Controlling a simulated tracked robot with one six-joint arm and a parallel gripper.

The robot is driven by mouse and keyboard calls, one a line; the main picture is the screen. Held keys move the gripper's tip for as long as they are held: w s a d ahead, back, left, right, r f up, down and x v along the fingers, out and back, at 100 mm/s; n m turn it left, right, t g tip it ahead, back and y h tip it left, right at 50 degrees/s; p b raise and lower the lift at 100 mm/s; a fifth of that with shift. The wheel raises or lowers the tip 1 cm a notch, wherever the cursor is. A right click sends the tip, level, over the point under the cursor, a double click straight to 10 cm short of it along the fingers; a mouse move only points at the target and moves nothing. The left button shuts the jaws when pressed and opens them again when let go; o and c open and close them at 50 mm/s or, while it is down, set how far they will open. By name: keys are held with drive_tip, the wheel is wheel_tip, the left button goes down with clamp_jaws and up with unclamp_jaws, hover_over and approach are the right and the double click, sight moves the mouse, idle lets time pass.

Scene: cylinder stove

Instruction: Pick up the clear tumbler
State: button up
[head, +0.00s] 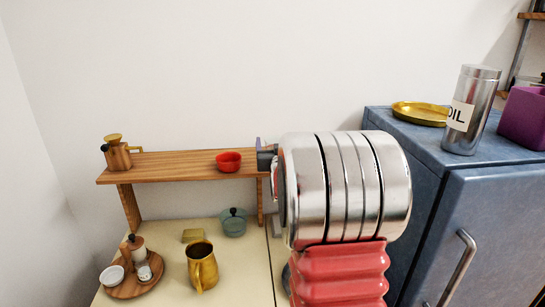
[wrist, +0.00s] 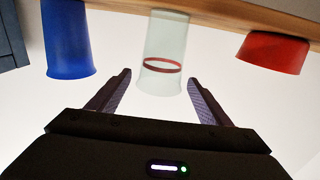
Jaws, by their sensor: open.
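The clear tumbler (wrist: 166,45) is in the middle of the wrist view, pale and see-through with a red band. That view looks inverted, with the tumbler's base against the wooden shelf (wrist: 225,12) at the top. My gripper (wrist: 158,77) is open and empty. Its fingertips show on either side of the tumbler's open end; I cannot tell whether they are level with it in depth. In the head view the tumbler is hidden behind my arm, and only a dark part of my gripper (head: 266,159) shows at the shelf's right end.
A blue cup (wrist: 68,40) and a red bowl (wrist: 273,52) flank the tumbler; the bowl also shows on the shelf in the head view (head: 229,162). A gold pitcher (head: 202,267) stands below. A blue cabinet (head: 490,215) is right.

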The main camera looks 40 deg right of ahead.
drive_tip(key=shift+x, duration=0.9)
drive_tip(key=c, duration=1.4)
drive_tip(key=shift+r, duration=0.1)
wheel_tip(320, 180, up, 10)
idle(0.3)
